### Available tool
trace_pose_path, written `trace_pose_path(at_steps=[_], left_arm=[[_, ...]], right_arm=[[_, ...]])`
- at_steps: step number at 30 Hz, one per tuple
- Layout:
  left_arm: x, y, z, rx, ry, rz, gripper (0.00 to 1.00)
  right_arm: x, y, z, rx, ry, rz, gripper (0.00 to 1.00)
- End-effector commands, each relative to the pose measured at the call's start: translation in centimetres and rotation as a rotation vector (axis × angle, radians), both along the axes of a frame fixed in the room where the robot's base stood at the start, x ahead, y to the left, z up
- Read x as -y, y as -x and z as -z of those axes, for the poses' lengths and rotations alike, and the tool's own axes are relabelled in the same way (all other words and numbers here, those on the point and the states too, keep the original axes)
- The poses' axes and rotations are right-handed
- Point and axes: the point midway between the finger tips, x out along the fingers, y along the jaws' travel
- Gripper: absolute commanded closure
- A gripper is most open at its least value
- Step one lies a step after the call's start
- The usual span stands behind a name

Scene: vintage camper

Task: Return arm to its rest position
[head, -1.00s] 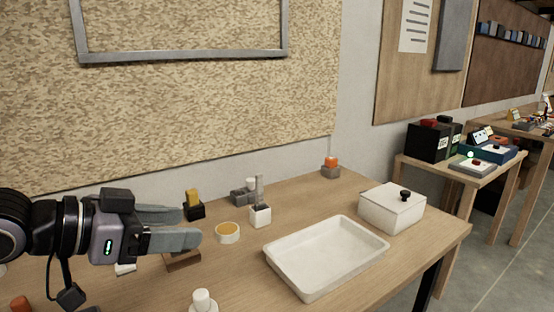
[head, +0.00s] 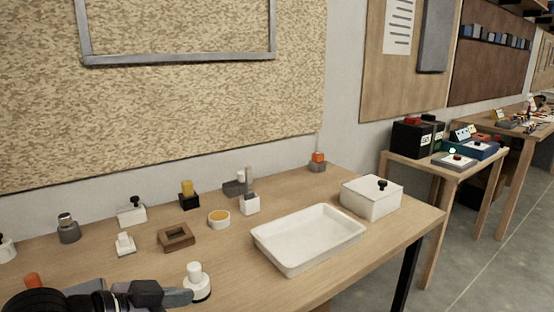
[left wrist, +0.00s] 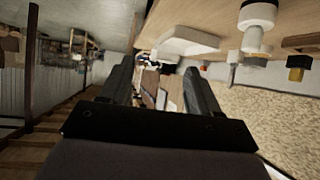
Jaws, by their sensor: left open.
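My left gripper (head: 165,295) is low at the bottom left of the head view, in front of the wooden table (head: 330,275). In the left wrist view its two fingers (left wrist: 160,88) stand apart with nothing between them. The nearest item in the head view is a white knobbed piece on a dark base (head: 196,284), just right of the fingertips. Whether they touch cannot be told. My right gripper is not in view.
A white tray (head: 262,244) and a white lidded box (head: 371,202) stand at the table's right. A second table (head: 440,167) stands farther right.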

Motion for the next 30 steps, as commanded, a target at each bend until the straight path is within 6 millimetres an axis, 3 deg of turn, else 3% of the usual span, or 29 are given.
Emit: trace_pose_path(at_steps=[1,8,15,25,26,30], left_arm=[[0.1,0.8,1.7,-0.030,-0.004,-0.019,0.38],[-1.3,4.3,8.4,-0.153,-0.074,-0.164,0.38],[-4.6,10.0,14.9,-0.343,-0.181,-0.363,0.38],[-9.8,19.9,20.5,-0.628,-0.364,-0.606,0.38],[-10.0,20.1,20.9,-0.632,-0.370,-0.615,0.38],[-9.3,17.7,22.7,-0.528,-0.319,-0.605,0.38]], right_arm=[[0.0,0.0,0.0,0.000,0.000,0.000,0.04],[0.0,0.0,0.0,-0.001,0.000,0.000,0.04],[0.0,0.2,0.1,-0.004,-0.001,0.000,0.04],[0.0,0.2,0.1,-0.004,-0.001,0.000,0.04],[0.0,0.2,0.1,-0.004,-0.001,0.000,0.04],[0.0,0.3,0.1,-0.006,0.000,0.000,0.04]])
